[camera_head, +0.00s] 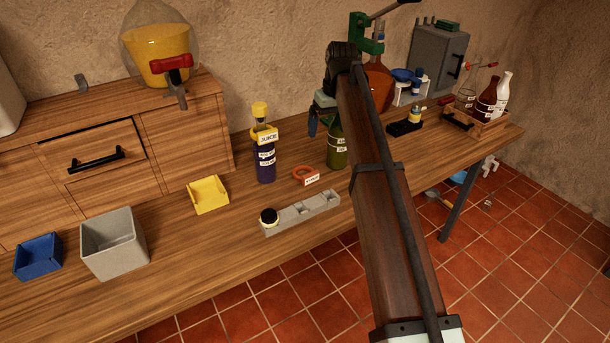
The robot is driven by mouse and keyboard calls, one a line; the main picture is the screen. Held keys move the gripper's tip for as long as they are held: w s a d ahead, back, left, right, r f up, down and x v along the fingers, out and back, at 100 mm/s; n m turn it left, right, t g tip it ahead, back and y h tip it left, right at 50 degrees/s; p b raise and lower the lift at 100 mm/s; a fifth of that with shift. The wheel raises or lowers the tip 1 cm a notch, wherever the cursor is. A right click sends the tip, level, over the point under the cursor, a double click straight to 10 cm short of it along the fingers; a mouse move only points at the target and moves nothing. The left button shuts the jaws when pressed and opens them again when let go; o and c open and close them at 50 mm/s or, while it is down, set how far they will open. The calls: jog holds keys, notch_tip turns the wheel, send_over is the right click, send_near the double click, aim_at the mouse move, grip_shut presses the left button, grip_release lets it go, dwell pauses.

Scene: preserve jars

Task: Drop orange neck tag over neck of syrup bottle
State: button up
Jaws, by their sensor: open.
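The orange neck tag (304,173), a ring with a small white lettered plate, lies flat on the bench. A green bottle (337,152) with white labels stands just right of it, partly behind my arm; its label is too small to read, so I cannot tell whether it is the syrup bottle. My gripper (320,118) is at the upper part of this bottle, partly hidden by my arm. It is open; I cannot tell whether it touches the bottle. The tag is apart from my gripper, below and left of it.
A dark blue bottle (265,163) wears a yellow JUICE tag (264,135). A grey block with pockets (300,212) lies in front, with a dark-topped jar (268,217) at its left end. A yellow tray (207,195) and grey bin (113,243) stand left. Bare bench lies between them.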

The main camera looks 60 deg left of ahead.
jog(key=s+a+f+n+h, duration=0.2)
jog(key=s, duration=0.4)
send_near(309, 171)
jog(key=shift+t, duration=0.3)
jog(key=s+d, duration=0.1)
jog(key=d, duration=0.1)
jog(key=s+d+f, duration=0.1)
jog(key=s+d, duration=0.1)
jog(key=shift+s+d+f, duration=0.15)
jog(key=shift+d, duration=0.05)
jog(key=shift+w+a+f, duration=0.1)
jog(key=shift+w+f, duration=0.05)
jog(key=shift+f, duration=1.2)
jog(key=shift+w+a+f, duration=0.1)
jog(key=shift+w+f, duration=0.05)
jog(key=shift+f, duration=1.2)
jog(key=c, duration=1.1)
notch_tip(309, 171, up, 10)
jog(key=shift+r, duration=0.1)
jog(key=shift+c, duration=0.2)
